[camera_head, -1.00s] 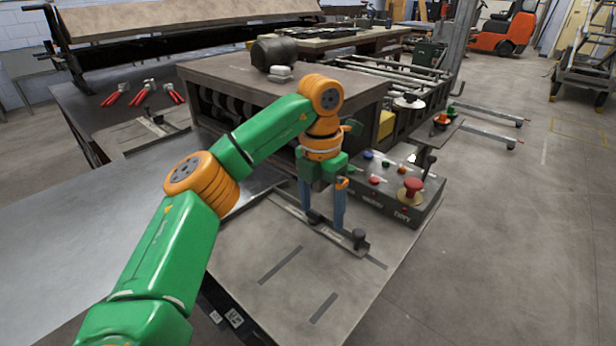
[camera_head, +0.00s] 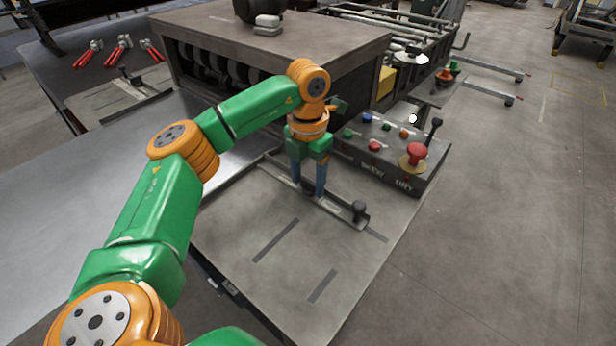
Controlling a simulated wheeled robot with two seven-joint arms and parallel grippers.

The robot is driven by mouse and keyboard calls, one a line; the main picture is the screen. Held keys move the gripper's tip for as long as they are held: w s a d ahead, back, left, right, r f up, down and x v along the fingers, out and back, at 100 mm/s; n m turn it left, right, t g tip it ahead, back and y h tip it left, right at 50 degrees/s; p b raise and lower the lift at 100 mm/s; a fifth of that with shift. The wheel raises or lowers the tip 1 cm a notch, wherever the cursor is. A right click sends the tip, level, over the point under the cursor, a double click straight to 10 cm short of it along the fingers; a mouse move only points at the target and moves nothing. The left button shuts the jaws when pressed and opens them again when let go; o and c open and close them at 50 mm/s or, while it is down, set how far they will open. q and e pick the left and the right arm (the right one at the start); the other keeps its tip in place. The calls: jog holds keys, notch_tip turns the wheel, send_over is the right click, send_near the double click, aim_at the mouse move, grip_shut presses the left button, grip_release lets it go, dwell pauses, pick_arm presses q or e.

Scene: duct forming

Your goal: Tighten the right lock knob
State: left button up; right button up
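A flat metal guide bar (camera_head: 335,209) lies across the grey table plate (camera_head: 240,215). A black lock knob (camera_head: 359,210) stands upright at its right end, clear of any gripper. My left gripper (camera_head: 308,188) points down over the bar, left of that knob, with its two blue-grey fingers apart and their tips low at the bar. Something dark shows between the fingertips; I cannot tell whether they touch or grip it. My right gripper is not in view.
A control box with coloured buttons and a red mushroom button (camera_head: 416,152) stands close to the right of my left gripper. The forming machine (camera_head: 270,50) is behind. Red-handled tools (camera_head: 120,50) lie at the back left. The front of the plate is clear.

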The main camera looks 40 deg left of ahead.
aim_at(308, 181)
pick_arm(q)
grip_shut()
jog(key=shift+r+m+p, duration=0.15)
jog(key=shift+m+p, duration=0.15)
jog(key=shift+m, duration=0.5)
jog(key=shift+o, duration=2.4)
grip_release()
jog(key=shift+w, duration=0.1)
notch_tip(308, 181, up, 7)
jog(key=shift+f, duration=0.1)
